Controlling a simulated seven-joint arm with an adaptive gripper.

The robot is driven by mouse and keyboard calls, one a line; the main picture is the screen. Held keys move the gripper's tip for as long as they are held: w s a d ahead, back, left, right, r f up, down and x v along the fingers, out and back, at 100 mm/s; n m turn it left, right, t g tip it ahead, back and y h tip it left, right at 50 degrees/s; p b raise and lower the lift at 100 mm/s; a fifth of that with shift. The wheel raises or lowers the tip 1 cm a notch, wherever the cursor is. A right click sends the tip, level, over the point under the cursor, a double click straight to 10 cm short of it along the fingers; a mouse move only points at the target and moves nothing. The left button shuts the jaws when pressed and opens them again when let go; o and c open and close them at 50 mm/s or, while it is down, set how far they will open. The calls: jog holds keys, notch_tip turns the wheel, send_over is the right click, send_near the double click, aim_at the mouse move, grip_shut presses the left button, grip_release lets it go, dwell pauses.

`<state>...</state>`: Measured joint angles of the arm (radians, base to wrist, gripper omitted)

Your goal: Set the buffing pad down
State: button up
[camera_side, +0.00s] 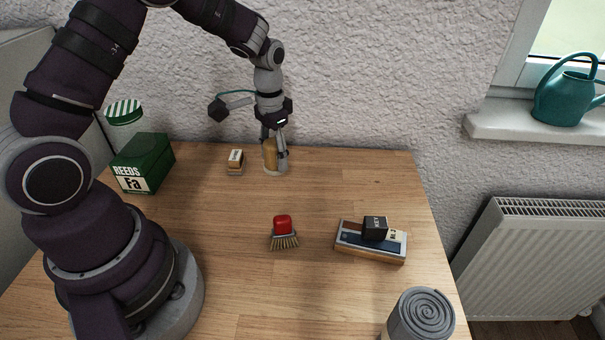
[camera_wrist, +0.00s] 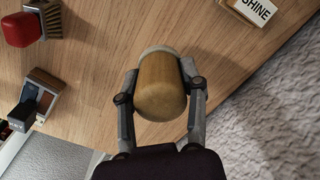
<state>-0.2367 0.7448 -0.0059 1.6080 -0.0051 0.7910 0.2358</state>
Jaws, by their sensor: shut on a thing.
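The buffing pad appears to be the thing with a rounded wooden grip and a pale base (camera_side: 270,156), near the back edge of the table. My gripper (camera_side: 275,150) points down and is shut on its wooden grip. In the wrist view the wooden grip (camera_wrist: 160,88) sits between the two fingers of my gripper (camera_wrist: 160,82), with the pale base showing past it. The pad looks upright and at or very near the table top; I cannot tell whether its base touches the wood.
The wooden table (camera_side: 215,230) is clear around the middle. A small block labelled SHINE (camera_side: 235,161) stands left of the pad. A red-handled brush (camera_side: 283,228), a block with a dark box (camera_side: 371,239), a grey roll (camera_side: 420,315) and a green REEDS box (camera_side: 144,163) stand farther off.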

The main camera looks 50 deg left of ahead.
send_over(294, 170)
jog(key=shift+s+f, duration=0.1)
jog(key=shift+f, duration=1.9)
jog(key=o, duration=1)
jog(key=shift+f, duration=0.15)
